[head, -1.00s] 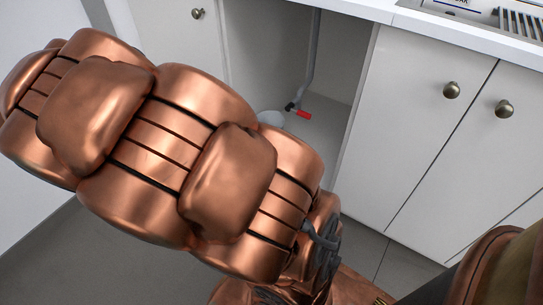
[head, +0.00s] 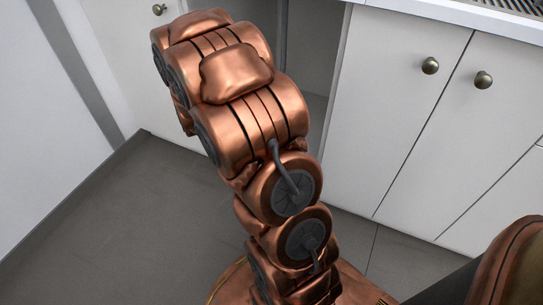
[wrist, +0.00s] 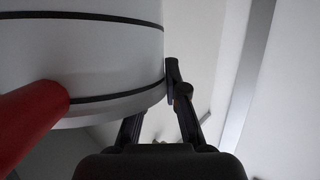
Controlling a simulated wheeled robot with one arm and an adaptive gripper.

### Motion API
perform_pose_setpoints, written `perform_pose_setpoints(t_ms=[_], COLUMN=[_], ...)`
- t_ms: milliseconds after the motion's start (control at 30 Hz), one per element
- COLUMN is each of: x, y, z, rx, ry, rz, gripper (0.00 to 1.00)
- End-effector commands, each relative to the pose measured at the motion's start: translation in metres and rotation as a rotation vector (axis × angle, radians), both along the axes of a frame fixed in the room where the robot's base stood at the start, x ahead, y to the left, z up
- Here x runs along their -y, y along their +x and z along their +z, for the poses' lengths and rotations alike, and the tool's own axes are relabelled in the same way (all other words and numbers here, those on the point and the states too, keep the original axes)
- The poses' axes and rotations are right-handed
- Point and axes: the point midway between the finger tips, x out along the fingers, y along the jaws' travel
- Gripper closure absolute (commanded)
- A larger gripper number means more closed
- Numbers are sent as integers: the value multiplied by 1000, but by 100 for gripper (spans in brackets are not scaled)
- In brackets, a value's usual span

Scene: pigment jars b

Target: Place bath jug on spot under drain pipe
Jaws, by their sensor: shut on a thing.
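My gripper (wrist: 160,115) shows in the wrist view with its dark right finger against the right edge of a large pale grey round body with black bands, which looks like the bath jug (wrist: 85,55). The left finger is partly hidden behind it. A red rounded piece (wrist: 28,122) lies across the jug's lower left; I cannot tell whether it belongs to the jug or the pipe. In the head view my arm hides the gripper and jug. A short length of the grey drain pipe (head: 284,40) shows behind my arm. The spot under it is hidden.
The open cabinet bay (head: 312,55) lies behind my arm. Shut white doors with round knobs (head: 430,65) stand to its right, under the white counter (head: 470,18). The grey tiled floor (head: 110,225) is clear at left.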

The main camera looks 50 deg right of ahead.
Motion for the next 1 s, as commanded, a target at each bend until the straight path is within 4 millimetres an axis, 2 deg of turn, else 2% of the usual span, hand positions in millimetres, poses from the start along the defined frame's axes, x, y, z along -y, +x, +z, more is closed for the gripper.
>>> perform_pose_setpoints(t_ms=[33, 100, 267, 400, 600, 733, 1000], x=[19, 37, 74, 101, 132, 144, 149], y=[-7, -16, -41, -68, -106, -132, -182], z=[-21, -44, -97, -139, -170, -189, -222], rx=[-4, -9, -10, -10, -6, -7, -5], ry=[1, 3, 4, 8, 6, 9, 12], rz=[-11, -13, -14, -17, 0, 20, 62], gripper=[100, 100, 100, 100, 100, 100, 100])
